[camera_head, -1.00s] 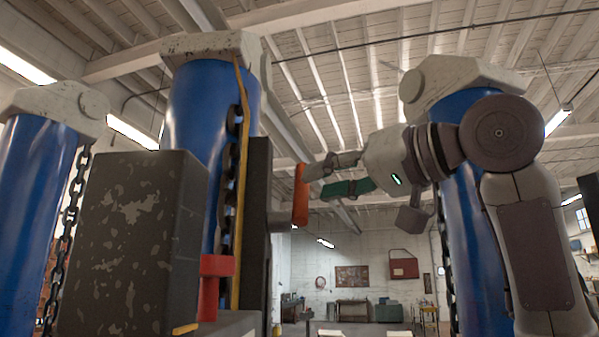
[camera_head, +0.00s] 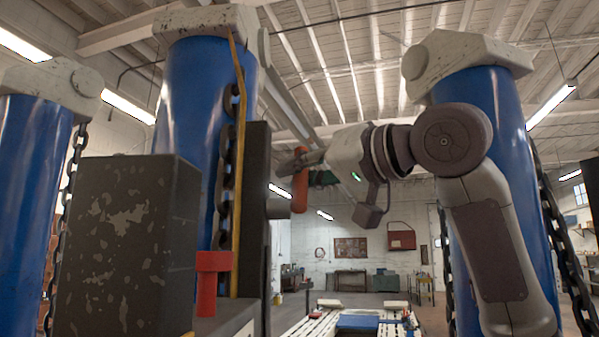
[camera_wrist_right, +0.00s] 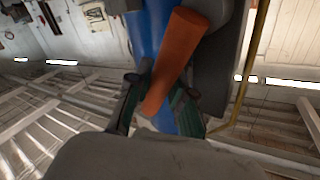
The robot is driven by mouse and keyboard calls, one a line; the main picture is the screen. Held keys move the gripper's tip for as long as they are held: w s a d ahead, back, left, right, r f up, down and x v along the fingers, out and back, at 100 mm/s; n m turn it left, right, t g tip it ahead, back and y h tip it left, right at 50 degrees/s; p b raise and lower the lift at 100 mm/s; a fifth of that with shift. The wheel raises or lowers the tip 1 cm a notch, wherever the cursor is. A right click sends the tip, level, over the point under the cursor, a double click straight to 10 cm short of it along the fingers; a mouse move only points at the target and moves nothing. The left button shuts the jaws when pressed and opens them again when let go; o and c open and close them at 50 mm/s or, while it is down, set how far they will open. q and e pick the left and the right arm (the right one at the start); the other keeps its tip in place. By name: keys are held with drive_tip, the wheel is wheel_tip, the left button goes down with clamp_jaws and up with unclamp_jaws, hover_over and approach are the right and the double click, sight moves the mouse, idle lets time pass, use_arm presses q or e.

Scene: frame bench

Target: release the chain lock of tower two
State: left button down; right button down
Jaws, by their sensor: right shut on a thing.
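An orange-red lever handle (camera_head: 300,190) stands near upright beside a dark upright housing (camera_head: 257,220) by the middle blue tower (camera_head: 193,110). My right gripper (camera_head: 306,170) is shut on the handle. In the right wrist view the handle (camera_wrist_right: 177,50) runs at a slant between the fingers (camera_wrist_right: 157,98). A dark chain (camera_head: 228,200) hangs along the middle tower, partly behind a yellow strip (camera_head: 239,130). I see no number on the towers. My left gripper is not in view.
A second red handle (camera_head: 211,285) stands low beside a large worn dark box (camera_head: 125,245). Other blue towers stand at the left (camera_head: 28,190) and right (camera_head: 500,150), with chains beside them. A slatted table (camera_head: 312,325) lies farther back. Open room shows between the middle and right towers.

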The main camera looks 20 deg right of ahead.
drive_tip(key=shift+w+d+f+m+g+h, duration=0.15)
drive_tip(key=shift+w+f+m+g, duration=0.1)
drive_tip(key=shift+m+g, duration=0.2)
drive_tip(key=shift+w+f+m+g+h, duration=0.15)
drive_tip(key=shift+w+m+g, duration=0.1)
drive_tip(key=shift+m+g, duration=0.15)
drive_tip(key=shift+w+d+f+m+g, duration=0.15)
drive_tip(key=shift+w+f+m+g, duration=0.2)
drive_tip(key=shift+m, duration=0.2)
drive_tip(key=shift+w+d+f+m+g, duration=0.1)
drive_tip(key=shift+f+m+g, duration=0.15)
drive_tip(key=shift+m+g, duration=0.2)
drive_tip(key=c, duration=1.3)
unclamp_jaws()
drive_tip(key=v, duration=1.2)
